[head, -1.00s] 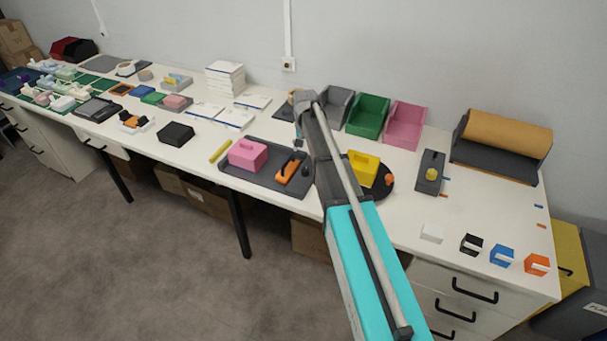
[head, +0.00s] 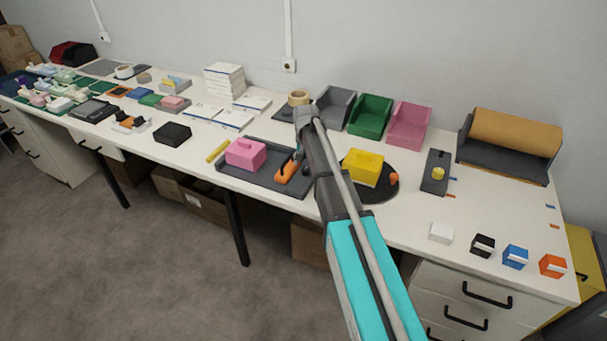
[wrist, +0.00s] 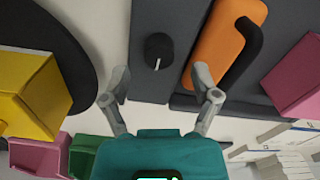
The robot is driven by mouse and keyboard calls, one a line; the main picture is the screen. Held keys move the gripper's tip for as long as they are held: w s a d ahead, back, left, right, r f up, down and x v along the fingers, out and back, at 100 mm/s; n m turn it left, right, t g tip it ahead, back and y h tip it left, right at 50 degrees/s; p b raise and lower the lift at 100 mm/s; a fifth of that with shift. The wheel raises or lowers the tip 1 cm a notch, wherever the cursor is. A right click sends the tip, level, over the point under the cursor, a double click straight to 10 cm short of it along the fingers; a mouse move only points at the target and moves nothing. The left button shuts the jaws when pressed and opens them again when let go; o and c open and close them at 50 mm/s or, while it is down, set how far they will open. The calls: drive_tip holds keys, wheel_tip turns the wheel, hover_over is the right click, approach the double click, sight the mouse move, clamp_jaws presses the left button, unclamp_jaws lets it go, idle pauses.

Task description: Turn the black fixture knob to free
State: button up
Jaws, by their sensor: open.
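The black knob (wrist: 158,48) is round with a white line on top, and stands on a dark grey plate (wrist: 152,85) in the wrist view. The line runs almost straight down the picture, tilted slightly left at its lower end. My gripper (wrist: 160,78) is open and empty, its two fingers on either side of the plate's width. The knob appears centred between the fingers, a little ahead of the tips, with no visible contact.
An orange block (wrist: 226,40) with a black handle (wrist: 240,55) lies close right of the knob. A yellow block (head: 362,167) on a black disc and a pink block (head: 245,154) on a dark tray flank the arm. A grey plate with a yellow knob (head: 438,173) stands further right.

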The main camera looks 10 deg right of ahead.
sight(306, 169)
drive_tip(key=shift+f+b, duration=1.3)
drive_tip(key=shift+f, duration=0.25)
